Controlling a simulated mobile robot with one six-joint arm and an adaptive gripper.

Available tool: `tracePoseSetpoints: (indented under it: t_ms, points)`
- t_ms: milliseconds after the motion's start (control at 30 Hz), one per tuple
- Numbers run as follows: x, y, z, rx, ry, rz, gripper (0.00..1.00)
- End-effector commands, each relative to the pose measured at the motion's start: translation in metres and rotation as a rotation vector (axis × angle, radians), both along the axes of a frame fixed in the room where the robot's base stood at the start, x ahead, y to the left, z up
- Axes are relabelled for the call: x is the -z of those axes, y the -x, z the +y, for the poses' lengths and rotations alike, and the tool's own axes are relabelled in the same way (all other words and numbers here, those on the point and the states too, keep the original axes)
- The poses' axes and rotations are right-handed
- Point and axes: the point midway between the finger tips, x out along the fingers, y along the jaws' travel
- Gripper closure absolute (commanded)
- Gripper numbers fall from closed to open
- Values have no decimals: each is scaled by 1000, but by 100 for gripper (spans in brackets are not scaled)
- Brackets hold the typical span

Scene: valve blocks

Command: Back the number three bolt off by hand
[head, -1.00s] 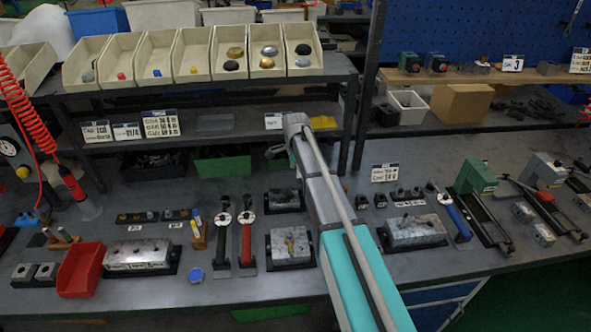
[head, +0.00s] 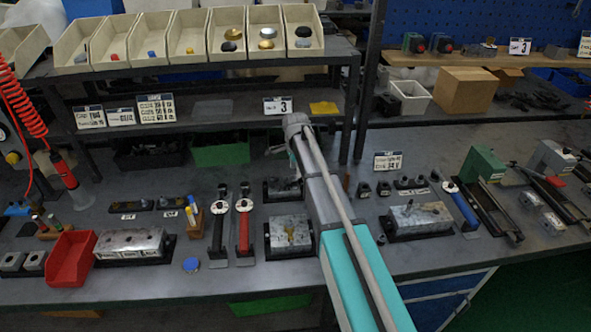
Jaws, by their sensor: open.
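Several grey metal valve blocks lie on the dark bench: a long one (head: 131,244) at left, one with a brassy centre (head: 289,242) in the middle, one behind it (head: 279,190), and one at right (head: 422,216). Small fittings show on their tops, but bolt numbers are too small to read, so I cannot tell which is the number three bolt. My arm reaches up from the bottom over the bench, between the middle and right blocks. My gripper cannot be made out; the arm covers the area around its far end.
A card reading 3 (head: 278,106) hangs on the shelf edge. A red bin (head: 71,262) is at left, a green fixture (head: 483,174) at right. The front bench strip is fairly clear.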

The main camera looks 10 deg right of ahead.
Motion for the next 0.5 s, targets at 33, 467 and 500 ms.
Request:
tracePoseSetpoints:
  t_ms: [33, 467, 500]
  points:
    - [8, 0, 0, 0, 0, 0, 33]
    - [40, 0, 0, 0, 0, 0, 33]
    - [43, 0, 0, 0, 0, 0, 33]
